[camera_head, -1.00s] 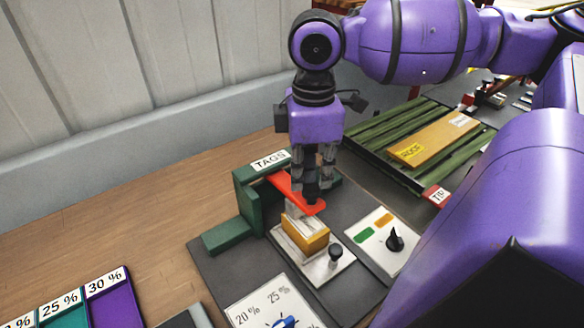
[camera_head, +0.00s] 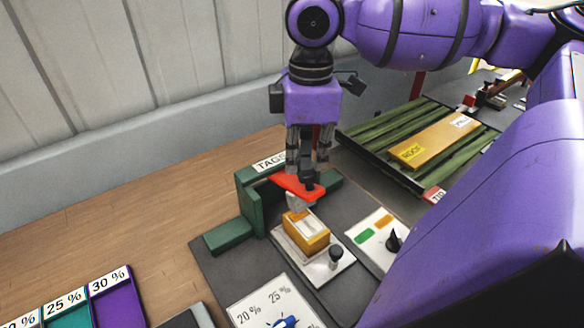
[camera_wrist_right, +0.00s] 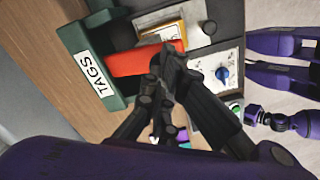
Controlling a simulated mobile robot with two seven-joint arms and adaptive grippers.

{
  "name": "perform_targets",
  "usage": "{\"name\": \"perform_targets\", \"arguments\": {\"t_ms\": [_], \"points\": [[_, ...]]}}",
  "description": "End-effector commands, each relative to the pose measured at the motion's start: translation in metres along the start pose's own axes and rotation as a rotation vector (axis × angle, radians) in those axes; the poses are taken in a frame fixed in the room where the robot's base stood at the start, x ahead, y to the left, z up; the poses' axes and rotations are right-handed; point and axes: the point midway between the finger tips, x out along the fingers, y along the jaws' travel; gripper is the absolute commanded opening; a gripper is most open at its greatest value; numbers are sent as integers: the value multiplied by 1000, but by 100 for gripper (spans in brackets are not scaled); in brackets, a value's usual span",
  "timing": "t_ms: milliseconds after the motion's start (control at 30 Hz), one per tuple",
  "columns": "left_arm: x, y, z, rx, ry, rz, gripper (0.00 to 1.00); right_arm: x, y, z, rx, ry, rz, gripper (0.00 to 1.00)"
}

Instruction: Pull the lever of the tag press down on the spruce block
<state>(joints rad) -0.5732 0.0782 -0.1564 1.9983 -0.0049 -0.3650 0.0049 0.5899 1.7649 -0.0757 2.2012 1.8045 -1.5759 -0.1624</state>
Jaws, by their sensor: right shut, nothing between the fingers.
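The tag press (camera_head: 251,202) is a green frame under a TAGS sign, with a red lever (camera_head: 291,184).
A plate with green and orange patches and a black knob (camera_head: 393,241) stands right of the holder. A percent dial plate (camera_head: 250,305) lies in front. Percent-marked trays (camera_head: 112,300) are at lower left. A rack of green slats (camera_head: 375,141) carries a labelled board (camera_head: 440,140).

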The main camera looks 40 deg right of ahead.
Motion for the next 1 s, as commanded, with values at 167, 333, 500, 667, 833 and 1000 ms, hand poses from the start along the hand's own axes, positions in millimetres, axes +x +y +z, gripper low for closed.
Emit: {"name": "perform_targets", "arguments": {"t_ms": [167, 333, 500, 667, 833, 1000], "points": [[-1, 0, -4, 0, 6, 0, 29, -16, 0, 0, -1, -2, 3, 0], [-1, 0, -6, 0, 7, -1, 29, -29, 0, 1, 0, -4, 1, 0], [-2, 0, -8, 0, 10, -1, 29, -39, 0, 2, 0, -7, 1, 0], [-2, 0, -8, 0, 10, -1, 29, -40, 0, 2, 0, -9, -1, 0], [-2, 0, -8, 0, 11, -1, 29, -40, 0, 2, 0, -9, -1, 0], [-2, 0, -10, 0, 14, -1, 29, -40, 0, 2, 0, -10, -1, 0]]}}
